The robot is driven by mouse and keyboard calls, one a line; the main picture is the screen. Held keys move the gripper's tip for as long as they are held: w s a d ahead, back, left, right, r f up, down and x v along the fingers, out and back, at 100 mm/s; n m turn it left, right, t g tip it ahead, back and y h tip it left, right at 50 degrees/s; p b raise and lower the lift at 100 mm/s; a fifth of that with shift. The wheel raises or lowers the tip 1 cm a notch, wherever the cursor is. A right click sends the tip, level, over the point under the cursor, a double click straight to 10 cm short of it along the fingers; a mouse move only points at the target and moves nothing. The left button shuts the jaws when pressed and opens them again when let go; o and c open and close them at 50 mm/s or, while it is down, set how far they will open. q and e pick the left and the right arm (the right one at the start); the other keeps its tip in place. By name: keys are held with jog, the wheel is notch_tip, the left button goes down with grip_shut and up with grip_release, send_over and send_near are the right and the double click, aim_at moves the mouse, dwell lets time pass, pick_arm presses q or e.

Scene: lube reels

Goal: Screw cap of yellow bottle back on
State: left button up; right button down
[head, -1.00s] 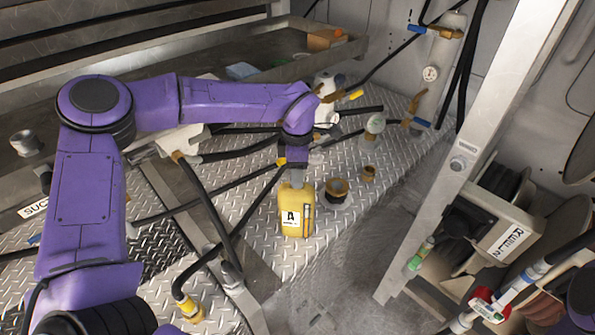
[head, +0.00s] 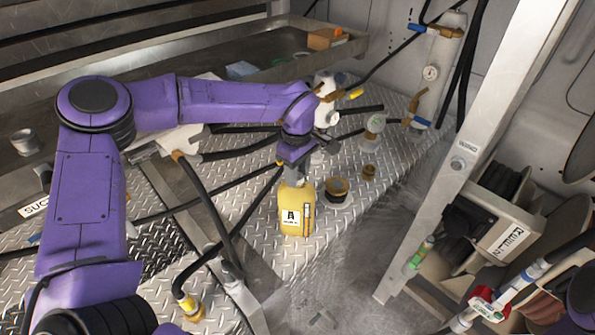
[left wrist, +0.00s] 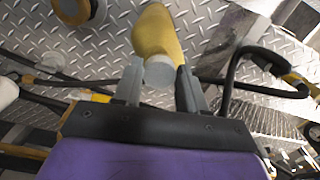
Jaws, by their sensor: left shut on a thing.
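The yellow bottle (head: 296,212) with a white "A" label stands upright on the metal tread plate. It also shows in the left wrist view (left wrist: 156,35), top centre. My left gripper (head: 295,172) is directly above the bottle, pointing down. In the left wrist view its two fingers (left wrist: 160,82) are on either side of the light grey cap (left wrist: 159,72), at the bottle's top. The gripper is shut on the cap. I cannot tell how far the cap is threaded on. My right gripper is not in view.
A dark round cup with a brass rim (head: 336,188) and a small brass fitting (head: 369,172) stand close right of the bottle. Black hoses (head: 220,190) run left of and behind it. A steel post (head: 450,180) and a hose reel (head: 490,225) stand at the right.

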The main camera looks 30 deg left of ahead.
pick_arm(q)
jog(key=m, duration=0.2)
jog(key=shift+m, duration=0.4)
jog(key=o, duration=1.4)
jog(key=shift+r, duration=3)
